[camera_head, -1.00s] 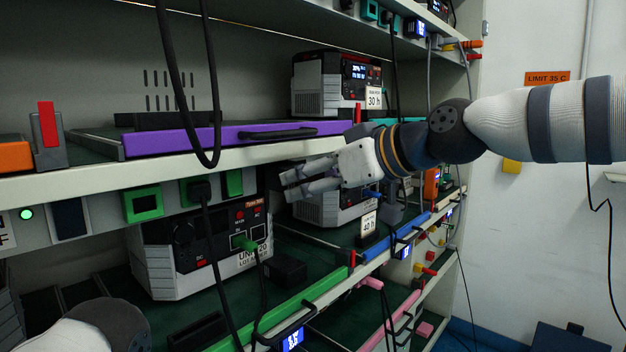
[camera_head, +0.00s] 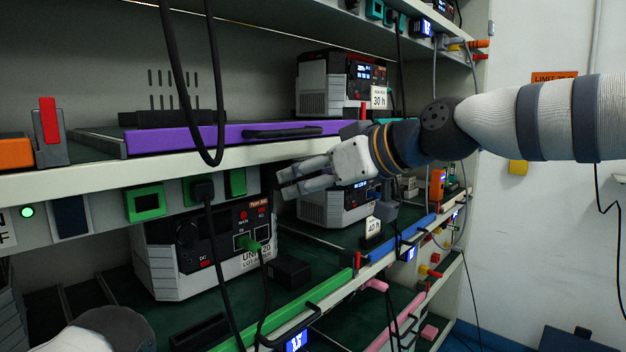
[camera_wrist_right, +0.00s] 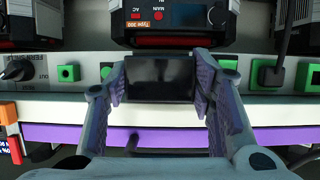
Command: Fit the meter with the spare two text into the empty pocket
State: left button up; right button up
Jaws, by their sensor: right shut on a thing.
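My right gripper (camera_head: 280,182) reaches in from the right, just below the white shelf edge and in front of the power units. In the right wrist view, the right gripper (camera_wrist_right: 160,88) is shut on a dark, flat rectangular meter (camera_wrist_right: 160,75), one finger on each side. No text can be read on it. In the head view the meter cannot be made out between the fingers. A dark blue rectangle (camera_head: 69,218) sits in the shelf's front strip at the left; I cannot tell whether it is the empty pocket. My left gripper is out of view.
A Type 300 unit (camera_head: 180,255) stands under the shelf, with green sockets (camera_head: 146,203) above it. A purple bar (camera_head: 230,137) lines the shelf above. Black cables (camera_head: 212,90) hang in front. Another unit (camera_head: 328,85) stands on the upper shelf.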

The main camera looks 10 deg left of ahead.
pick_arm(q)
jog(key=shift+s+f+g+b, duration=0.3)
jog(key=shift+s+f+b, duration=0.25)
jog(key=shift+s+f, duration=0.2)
pick_arm(e)
jog(key=shift+w+a, duration=0.55)
jog(key=shift+a, duration=0.15)
jog(key=shift+w+a, duration=0.5)
jog(key=shift+a, duration=0.2)
jog(key=o, duration=1.6)
jog(key=shift+o, duration=0.2)
